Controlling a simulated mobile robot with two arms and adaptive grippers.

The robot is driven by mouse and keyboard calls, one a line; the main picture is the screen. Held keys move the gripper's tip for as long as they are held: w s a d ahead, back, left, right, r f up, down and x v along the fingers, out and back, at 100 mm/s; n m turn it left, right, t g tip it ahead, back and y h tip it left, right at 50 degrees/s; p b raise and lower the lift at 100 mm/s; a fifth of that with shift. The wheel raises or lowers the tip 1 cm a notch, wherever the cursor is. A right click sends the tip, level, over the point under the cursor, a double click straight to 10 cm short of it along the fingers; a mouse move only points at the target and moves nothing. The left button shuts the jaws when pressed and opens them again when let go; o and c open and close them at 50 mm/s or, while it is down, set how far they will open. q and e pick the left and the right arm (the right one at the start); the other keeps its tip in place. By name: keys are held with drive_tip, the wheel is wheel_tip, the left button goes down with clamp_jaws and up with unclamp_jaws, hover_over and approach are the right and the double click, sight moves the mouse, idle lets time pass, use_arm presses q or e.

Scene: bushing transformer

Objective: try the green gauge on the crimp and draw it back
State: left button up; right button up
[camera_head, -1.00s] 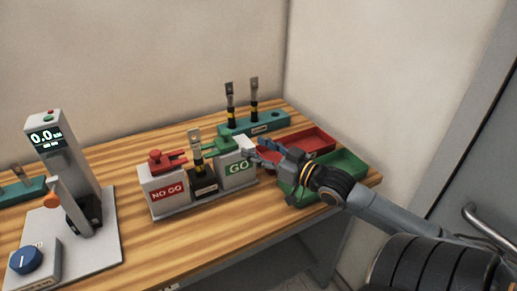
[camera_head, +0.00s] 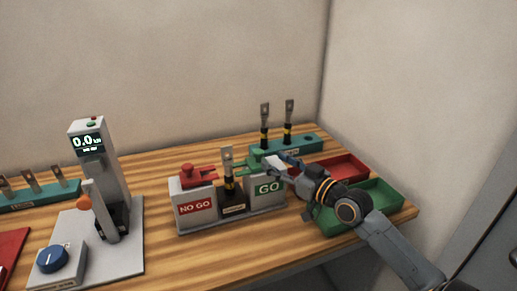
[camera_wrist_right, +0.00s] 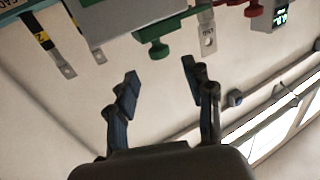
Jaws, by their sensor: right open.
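The green gauge (camera_head: 256,160) rests on top of the grey block labelled GO (camera_head: 266,187). It also shows in the right wrist view (camera_wrist_right: 158,38), with its knob towards the gripper. The crimp (camera_head: 228,174), a metal lug with a dark, yellow-banded lower part, stands upright in a black holder (camera_head: 233,204) left of the GO block. My right gripper (camera_head: 276,164) is at the top right of the GO block, close to the gauge. In the right wrist view its fingers (camera_wrist_right: 160,80) are apart and empty, with the gauge knob beyond them. My left gripper is not seen.
A red gauge (camera_head: 197,175) sits on the NO GO block (camera_head: 195,205). Behind stands a teal rack (camera_head: 308,145) with two crimped lugs. Red (camera_head: 345,165) and green (camera_head: 382,192) trays lie at right, partly behind my arm. A tester (camera_head: 98,165) stands at left.

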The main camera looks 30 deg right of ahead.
sight(262, 154)
drive_tip(key=w, duration=0.2)
drive_tip(key=w+a+p, duration=0.1)
drive_tip(key=w, duration=0.4)
drive_tip(key=shift+w+a+p, duration=0.15)
drive_tip(key=shift+w+p, duration=0.2)
drive_tip(key=shift+w, duration=0.05)
clamp_jaws()
